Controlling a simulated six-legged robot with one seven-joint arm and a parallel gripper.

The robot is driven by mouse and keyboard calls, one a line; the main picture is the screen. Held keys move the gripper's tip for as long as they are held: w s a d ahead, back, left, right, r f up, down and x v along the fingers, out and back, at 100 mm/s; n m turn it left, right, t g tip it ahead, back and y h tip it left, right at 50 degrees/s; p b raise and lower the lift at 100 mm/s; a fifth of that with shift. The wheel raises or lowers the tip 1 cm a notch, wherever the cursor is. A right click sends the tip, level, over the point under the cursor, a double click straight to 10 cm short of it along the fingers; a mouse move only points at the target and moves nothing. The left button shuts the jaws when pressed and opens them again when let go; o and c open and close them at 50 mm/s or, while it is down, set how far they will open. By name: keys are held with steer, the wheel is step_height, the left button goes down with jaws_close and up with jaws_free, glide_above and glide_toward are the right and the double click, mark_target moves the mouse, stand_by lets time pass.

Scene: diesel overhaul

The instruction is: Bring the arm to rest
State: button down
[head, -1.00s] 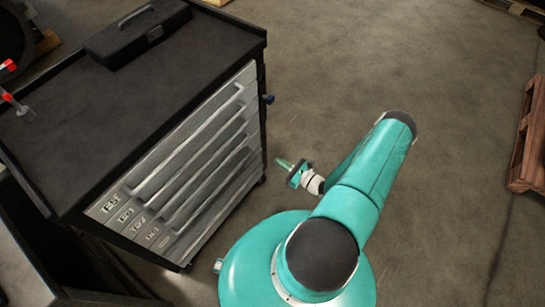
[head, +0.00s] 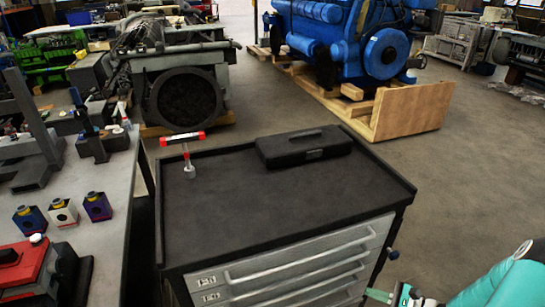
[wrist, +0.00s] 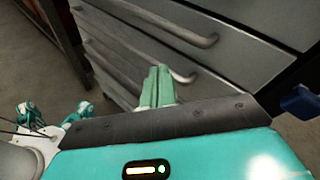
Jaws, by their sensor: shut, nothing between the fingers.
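My gripper (wrist: 157,87) shows in the wrist view with its two green fingers together and nothing between them. It points toward the grey drawer fronts of the tool cabinet (wrist: 122,52); I cannot tell the exact gap. In the head view, part of my gripper (head: 384,295) shows at the bottom edge, just right of the cabinet's drawers (head: 300,268). My teal arm (head: 512,284) is cut off at the lower right corner, so most of it is hidden.
A black case (head: 304,147) and a red-and-white tool (head: 184,141) are on the black cabinet top (head: 270,200). A workbench (head: 105,215) stands left. A blue engine (head: 350,35) rests on wood pallets behind. Floor (head: 455,165) right of the cabinet is clear.

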steer(key=s+a+r+n+g+h, duration=0.2)
steer(key=a+r+n+g+h, duration=0.25)
steer(key=r, duration=0.55)
steer(key=s+a+r+n+g+h, duration=0.1)
steer(key=a+r+n+g, duration=0.45)
steer(key=r, duration=0.55)
steer(key=s+a+r+n+t+h, duration=0.3)
steer(key=s+r+n, duration=0.2)
steer(key=r, duration=0.3)
steer(key=s+a+r+n+t+h, duration=0.3)
steer(key=s+r+n+t+h, duration=0.1)
steer(key=r, duration=0.5)
steer(key=s+n, duration=0.1)
steer(key=s, duration=0.1)
steer(key=shift+s+a+n, duration=0.2)
steer(key=shift+s+n, duration=0.1)
